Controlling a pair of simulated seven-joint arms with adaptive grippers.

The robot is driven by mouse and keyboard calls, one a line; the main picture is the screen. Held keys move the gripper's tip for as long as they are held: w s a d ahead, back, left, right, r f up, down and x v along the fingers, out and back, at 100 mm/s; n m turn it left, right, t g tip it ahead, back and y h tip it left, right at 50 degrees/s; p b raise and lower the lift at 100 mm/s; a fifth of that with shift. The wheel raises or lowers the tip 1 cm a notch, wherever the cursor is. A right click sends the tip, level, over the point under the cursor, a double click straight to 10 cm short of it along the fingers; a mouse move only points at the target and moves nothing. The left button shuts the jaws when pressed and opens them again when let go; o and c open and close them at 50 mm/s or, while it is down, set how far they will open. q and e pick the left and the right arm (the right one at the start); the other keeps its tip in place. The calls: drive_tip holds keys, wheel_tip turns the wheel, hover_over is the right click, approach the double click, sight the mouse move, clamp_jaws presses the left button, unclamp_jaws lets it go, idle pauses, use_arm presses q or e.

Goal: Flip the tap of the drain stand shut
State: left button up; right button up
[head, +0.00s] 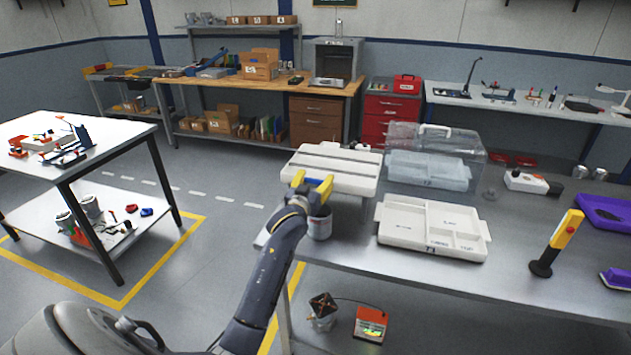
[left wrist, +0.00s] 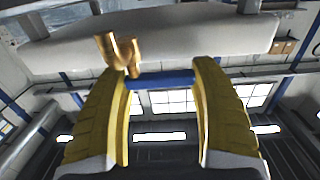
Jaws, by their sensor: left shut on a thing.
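The drain stand (head: 335,163) is a white slotted tray at the left end of the near grey table; its pale underside (left wrist: 190,30) spans the top of the left wrist view. Its brass tap (left wrist: 123,56) hangs below it, with a blue lever (left wrist: 160,79) lying across the picture. My left gripper (head: 312,182) is at the stand's front edge, its yellow fingers shut on the blue lever. The lever is largely hidden in the head view. My right gripper is in neither view.
A metal can (head: 320,225) stands under the stand's front edge, close to my left gripper. A white compartment tray (head: 403,238) and a clear-lidded box (head: 465,155) are to the right. A yellow handheld tool (head: 566,230) stands upright farther right, with bare table between.

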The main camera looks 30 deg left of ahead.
use_arm(q)
drive_tip(key=o, duration=1.2)
drive_tip(key=shift+s, duration=0.1)
drive_tip(key=v, duration=1.2)
